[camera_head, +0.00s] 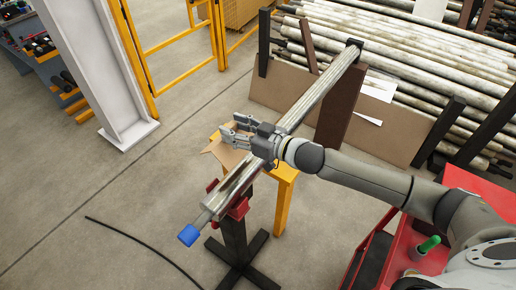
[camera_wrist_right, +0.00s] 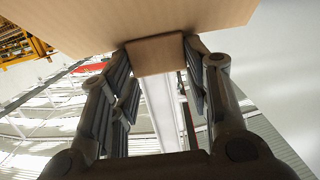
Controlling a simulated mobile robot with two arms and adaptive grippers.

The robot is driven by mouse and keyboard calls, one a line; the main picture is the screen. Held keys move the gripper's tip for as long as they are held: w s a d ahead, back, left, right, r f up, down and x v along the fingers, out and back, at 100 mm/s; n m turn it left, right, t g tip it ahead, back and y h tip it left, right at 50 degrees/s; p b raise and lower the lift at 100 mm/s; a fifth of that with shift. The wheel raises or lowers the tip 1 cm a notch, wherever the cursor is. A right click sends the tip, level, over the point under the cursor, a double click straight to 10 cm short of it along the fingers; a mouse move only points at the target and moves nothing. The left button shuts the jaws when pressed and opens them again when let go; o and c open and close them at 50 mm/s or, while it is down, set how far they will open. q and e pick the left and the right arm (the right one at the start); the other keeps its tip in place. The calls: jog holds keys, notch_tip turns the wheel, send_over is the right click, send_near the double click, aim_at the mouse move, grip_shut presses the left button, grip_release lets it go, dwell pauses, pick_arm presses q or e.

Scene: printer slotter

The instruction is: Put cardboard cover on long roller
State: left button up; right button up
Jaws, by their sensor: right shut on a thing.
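The long metal roller (camera_head: 316,92) lies slantwise in the head view, with a blue cap (camera_head: 189,235) on its near end. My right gripper (camera_head: 233,132) is over the middle of the roller, pointing left. It is shut on the tan cardboard cover (camera_head: 226,152), which shows beside and below the fingers. In the right wrist view the cover (camera_wrist_right: 158,55) sits between the fingertips, and its broad sheet spreads across the top of the picture. The arm and gripper hide part of the roller. I cannot tell whether the cover touches the roller. My left gripper is not in view.
A red and black stand (camera_head: 234,236) bears the near end of the roller, and a brown support (camera_head: 339,112) stands at the far end. A yellow stool (camera_head: 285,186) is below the gripper. Many pipes (camera_head: 430,60) lie on a rack behind.

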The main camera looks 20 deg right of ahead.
jog(key=d+f, duration=0.5)
jog(key=shift+s+d+f, duration=0.1)
jog(key=shift+s+f, duration=0.15)
jog(key=shift+s, duration=0.1)
jog(key=f, duration=0.2)
jog(key=d+f, duration=0.1)
jog(key=shift+s+f+p, duration=0.1)
jog(key=shift+f+p, duration=0.2)
jog(key=shift+f, duration=0.05)
jog(key=shift+a+f, duration=0.1)
jog(key=shift+f, duration=0.1)
jog(key=shift+f, duration=0.15)
jog(key=o, duration=1)
jog(key=shift+r+b+v, duration=0.15)
jog(key=shift+b+v, duration=0.25)
jog(key=shift+v, duration=2.6)
jog(key=shift+r+b+v, duration=0.1)
jog(key=shift+b+v, duration=0.3)
jog(key=shift+v, duration=2.65)
